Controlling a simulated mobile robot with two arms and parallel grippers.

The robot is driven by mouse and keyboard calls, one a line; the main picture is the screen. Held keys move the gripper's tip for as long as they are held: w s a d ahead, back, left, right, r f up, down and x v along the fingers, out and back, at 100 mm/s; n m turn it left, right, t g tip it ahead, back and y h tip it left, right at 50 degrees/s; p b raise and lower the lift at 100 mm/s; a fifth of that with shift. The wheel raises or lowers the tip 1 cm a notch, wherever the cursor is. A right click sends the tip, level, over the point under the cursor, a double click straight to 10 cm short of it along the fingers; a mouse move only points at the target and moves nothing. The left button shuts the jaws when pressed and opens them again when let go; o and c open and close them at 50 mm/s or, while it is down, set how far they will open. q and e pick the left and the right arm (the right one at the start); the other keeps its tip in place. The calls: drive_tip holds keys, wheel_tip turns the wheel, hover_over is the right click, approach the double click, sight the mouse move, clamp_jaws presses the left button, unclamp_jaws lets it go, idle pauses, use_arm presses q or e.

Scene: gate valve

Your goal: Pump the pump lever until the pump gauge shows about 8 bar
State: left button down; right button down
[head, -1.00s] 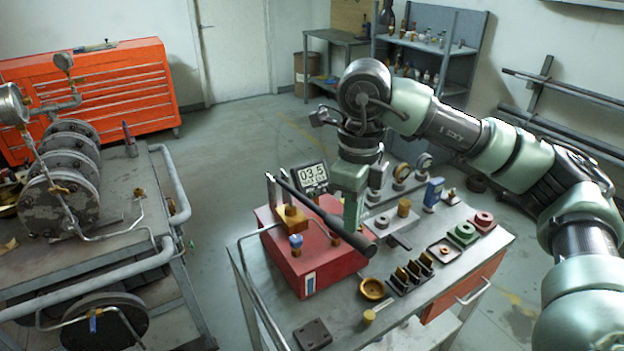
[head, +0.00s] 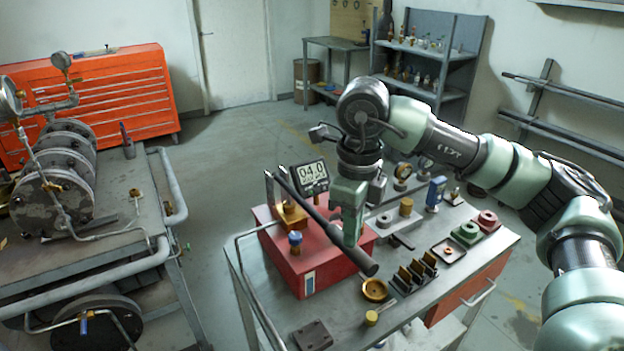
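The red pump unit (head: 315,262) sits on the steel cart, with a brass block (head: 292,215) and a blue-capped knob on top. The pump lever (head: 318,218) is a dark bar slanting down from the pump's upper left to a thick grip end at lower right. The pump gauge (head: 312,174) is a digital display behind the pump and reads 04.0. My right gripper (head: 350,232) points down at the lever's grip part, its fingers overlapping the bar. Whether its fingers are closed around the bar or only press on it is hidden. My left gripper is out of view.
The steel cart top (head: 345,325) holds a brass dish (head: 374,289), a row of dark brass-topped pieces, small gauges and red and green blocks at the right. A left cart (head: 120,205) carries flanged piping. An orange tool cabinet (head: 110,90) stands behind it.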

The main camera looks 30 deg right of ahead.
wheel_tip(320, 180, down, 8)
drive_tip(key=b, duration=0.5)
drive_tip(key=shift+r, duration=0.25)
wheel_tip(320, 180, up, 13)
drive_tip(key=p, duration=0.9)
drive_tip(key=shift+f, duration=0.35)
